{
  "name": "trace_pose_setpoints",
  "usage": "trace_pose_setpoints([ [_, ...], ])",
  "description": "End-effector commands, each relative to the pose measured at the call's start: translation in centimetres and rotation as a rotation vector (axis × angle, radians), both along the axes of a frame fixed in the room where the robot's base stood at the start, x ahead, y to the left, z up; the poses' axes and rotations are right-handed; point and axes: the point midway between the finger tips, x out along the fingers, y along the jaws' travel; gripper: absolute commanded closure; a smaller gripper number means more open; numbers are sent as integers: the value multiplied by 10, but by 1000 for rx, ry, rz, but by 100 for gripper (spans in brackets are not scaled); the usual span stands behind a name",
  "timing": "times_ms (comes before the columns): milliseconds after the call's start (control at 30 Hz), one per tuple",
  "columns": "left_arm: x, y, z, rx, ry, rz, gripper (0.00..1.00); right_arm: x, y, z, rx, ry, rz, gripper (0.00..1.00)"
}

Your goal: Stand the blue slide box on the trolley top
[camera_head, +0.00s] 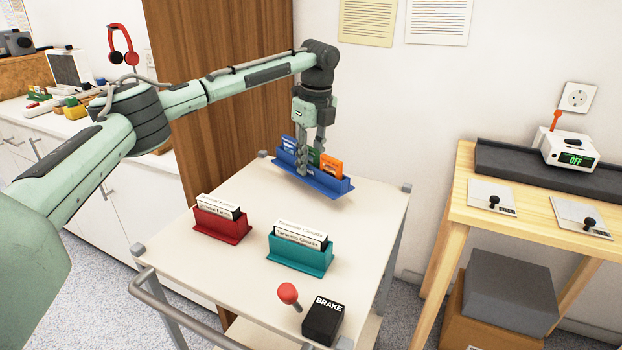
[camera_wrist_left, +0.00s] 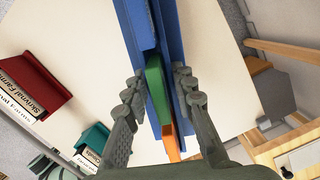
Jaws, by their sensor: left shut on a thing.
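The blue slide box (camera_head: 330,184) is at the back of the trolley top (camera_head: 250,262), with blue, green and orange slides upright in it. My left gripper (camera_head: 313,168) reaches down from above and is shut on the blue slide box. In the left wrist view the two fingers (camera_wrist_left: 160,98) press on either side of the box (camera_wrist_left: 182,60). The box looks roughly upright. A shadow lies below its right end; I cannot tell whether its base touches the trolley top. My right gripper is not in view.
A red box (camera_head: 222,228) and a teal box (camera_head: 298,258) with white cards stand on the trolley top. A black brake block (camera_head: 323,322) and a red-knobbed lever (camera_head: 289,294) are at the front edge. A wooden table (camera_head: 490,225) stands at right. The trolley's right side is clear.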

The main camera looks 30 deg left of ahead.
Motion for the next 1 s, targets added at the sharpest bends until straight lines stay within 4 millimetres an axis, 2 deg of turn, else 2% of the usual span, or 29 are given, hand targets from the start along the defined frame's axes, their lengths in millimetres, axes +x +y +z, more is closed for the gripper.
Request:
trace_pose_setpoints([
  [167,-4,-6,-9,1,-1,2,100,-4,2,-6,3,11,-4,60],
  [400,-3,-6,-40,0,0,1,100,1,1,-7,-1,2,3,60],
  [800,-3,-6,-46,-1,-2,1,100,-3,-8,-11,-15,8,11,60],
  [833,-3,-6,-47,0,0,1,72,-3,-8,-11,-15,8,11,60],
  [1000,-3,-6,-47,0,0,1,54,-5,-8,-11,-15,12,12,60],
])
